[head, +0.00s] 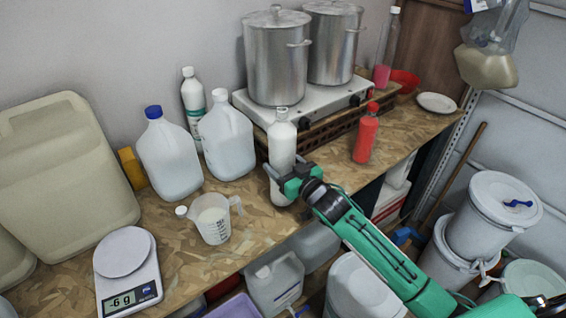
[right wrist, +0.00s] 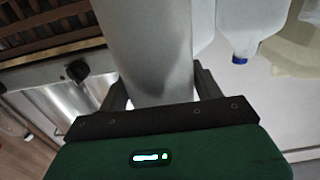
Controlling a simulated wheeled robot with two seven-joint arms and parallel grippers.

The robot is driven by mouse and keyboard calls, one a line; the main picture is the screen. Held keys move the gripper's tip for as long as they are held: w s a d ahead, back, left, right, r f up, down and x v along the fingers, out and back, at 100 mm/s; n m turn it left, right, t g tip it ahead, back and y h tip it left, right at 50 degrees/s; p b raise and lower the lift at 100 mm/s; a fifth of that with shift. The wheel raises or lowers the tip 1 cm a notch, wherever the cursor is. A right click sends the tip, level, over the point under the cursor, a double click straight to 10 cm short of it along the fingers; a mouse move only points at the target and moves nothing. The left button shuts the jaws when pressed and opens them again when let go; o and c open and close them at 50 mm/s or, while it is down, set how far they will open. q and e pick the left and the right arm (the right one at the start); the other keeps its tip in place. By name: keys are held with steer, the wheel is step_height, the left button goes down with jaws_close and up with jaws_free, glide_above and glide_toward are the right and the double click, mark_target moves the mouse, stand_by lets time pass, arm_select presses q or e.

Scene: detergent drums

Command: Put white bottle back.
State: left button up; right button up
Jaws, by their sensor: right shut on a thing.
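A white bottle (head: 282,143) is upright near the front edge of the wooden worktop, in front of the steel hot plate. My right gripper (head: 288,184) is shut around its lower body. In the right wrist view the bottle (right wrist: 150,50) fills the space between the two fingers (right wrist: 163,95). I cannot tell whether its base touches the worktop. Another white bottle (head: 193,103) with a green-marked label stands at the back by the wall, behind the large jugs. My left gripper is not in view.
Two translucent jugs (head: 168,155) (head: 228,138) and a measuring jug (head: 213,222) stand left of the held bottle. A scale (head: 127,269) is at front left. A red bottle (head: 366,136) stands to the right; two steel pots (head: 276,62) (head: 333,45) are behind. Worktop (head: 335,163) between bottles is clear.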

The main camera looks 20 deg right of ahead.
steer(key=shift+r, duration=0.1)
steer(key=o, duration=1.1)
steer(key=shift+f, duration=0.2)
steer(key=shift+c, duration=0.2)
steer(key=shift+s+r, duration=0.1)
steer(key=shift+r, duration=0.05)
steer(key=b+v, duration=0.3)
steer(key=v, duration=0.9)
